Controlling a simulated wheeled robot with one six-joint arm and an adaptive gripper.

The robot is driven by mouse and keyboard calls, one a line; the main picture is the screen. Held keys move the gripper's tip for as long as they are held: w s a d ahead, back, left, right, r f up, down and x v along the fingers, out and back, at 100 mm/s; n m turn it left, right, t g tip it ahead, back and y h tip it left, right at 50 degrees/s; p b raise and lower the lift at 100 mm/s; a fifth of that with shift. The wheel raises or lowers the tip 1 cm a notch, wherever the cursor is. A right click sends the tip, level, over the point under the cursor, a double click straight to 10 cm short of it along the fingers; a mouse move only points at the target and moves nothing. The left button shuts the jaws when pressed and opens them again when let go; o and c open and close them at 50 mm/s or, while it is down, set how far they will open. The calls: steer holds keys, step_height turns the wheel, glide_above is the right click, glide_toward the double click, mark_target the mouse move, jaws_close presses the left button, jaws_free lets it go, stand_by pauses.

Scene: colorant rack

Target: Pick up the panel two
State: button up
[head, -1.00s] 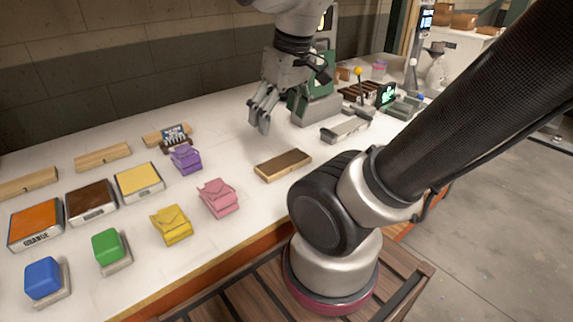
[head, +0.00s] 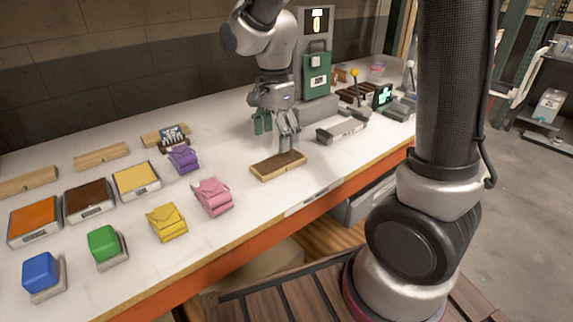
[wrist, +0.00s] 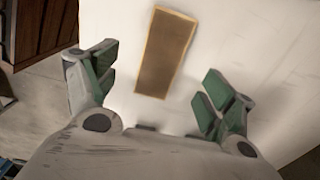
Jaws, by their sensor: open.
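No label in view reads as panel two, so I cannot tell for sure which thing it is. A flat, light-wood rectangular tray with a brown inside (head: 278,165) lies on the white table, just below my gripper (head: 277,134). The same tray shows in the wrist view (wrist: 166,52), tilted slightly, ahead of and between the fingers. My gripper (wrist: 157,84) is open and empty, with its green-padded fingers apart and pointing down. It hangs above the table near the tray's far side and does not appear to touch it.
Orange (head: 34,219), brown (head: 88,199) and yellow (head: 136,179) boxes stand at the left. Table around the brown tray is clear.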

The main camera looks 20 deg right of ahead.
mark_target(279, 161)
steer(key=f, duration=0.5)
steer(key=d+f, duration=0.1)
steer(key=f, duration=0.1)
steer(key=shift+w+f, duration=0.35)
steer(key=shift+w, duration=0.05)
steer(key=c, duration=1.1)
